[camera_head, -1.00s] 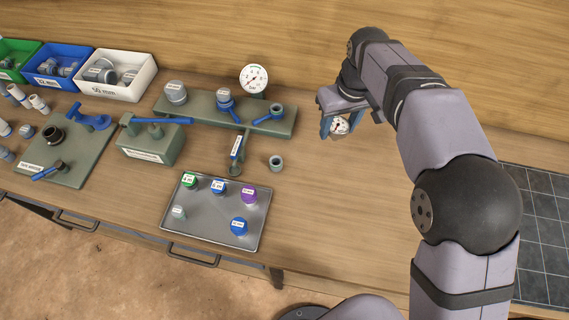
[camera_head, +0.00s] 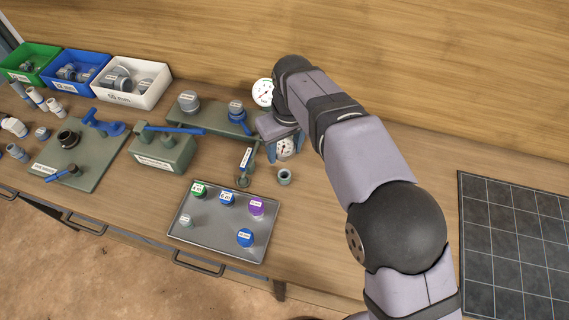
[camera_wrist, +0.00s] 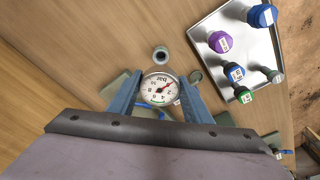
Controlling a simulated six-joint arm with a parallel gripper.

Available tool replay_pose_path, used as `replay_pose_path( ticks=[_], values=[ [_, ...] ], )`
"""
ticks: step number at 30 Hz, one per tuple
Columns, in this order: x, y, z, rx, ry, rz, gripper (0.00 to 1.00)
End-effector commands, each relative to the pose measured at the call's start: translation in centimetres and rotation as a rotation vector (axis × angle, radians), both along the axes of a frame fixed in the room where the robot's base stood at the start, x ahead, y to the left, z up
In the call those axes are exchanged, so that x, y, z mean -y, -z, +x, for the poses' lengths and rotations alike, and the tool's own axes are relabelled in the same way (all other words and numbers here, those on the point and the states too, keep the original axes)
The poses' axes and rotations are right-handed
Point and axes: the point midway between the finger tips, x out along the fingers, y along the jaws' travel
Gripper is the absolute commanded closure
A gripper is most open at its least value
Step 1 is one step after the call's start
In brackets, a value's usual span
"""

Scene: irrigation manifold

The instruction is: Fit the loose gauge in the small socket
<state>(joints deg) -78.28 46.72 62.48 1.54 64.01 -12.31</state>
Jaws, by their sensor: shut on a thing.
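The loose gauge (camera_head: 284,148), a white round dial with a red needle, is held between the blue fingers of my gripper (camera_head: 283,150). In the wrist view the gauge (camera_wrist: 159,88) sits face to the camera between the two fingers (camera_wrist: 155,98). My gripper is above the bench, in front of the right end of the green manifold (camera_head: 212,120). The manifold's front branch (camera_head: 246,160) ends in a round fitting (camera_head: 243,181), left of the gripper. A loose grey ring fitting (camera_head: 285,177) stands on the bench. I cannot tell which opening is the small socket.
A second gauge (camera_head: 263,92) stands behind the manifold. A metal tray (camera_head: 205,242) with several coloured caps lies in front. A green block with a blue lever (camera_head: 165,150) is left. Bins (camera_head: 130,97) stand at back left. Bench right of the ring fitting is mostly clear.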

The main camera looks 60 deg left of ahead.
Motion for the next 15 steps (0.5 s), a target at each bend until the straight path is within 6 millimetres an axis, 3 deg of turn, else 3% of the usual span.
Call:
replay_pose_path(
  ticks=[6, 15],
  values=[
    [0.0, 2.4, 0.0, 0.000, 0.000, -0.001, 0.81],
    [0.1, 3.5, 0.0, -0.001, 0.001, -0.002, 0.81]
  ],
)
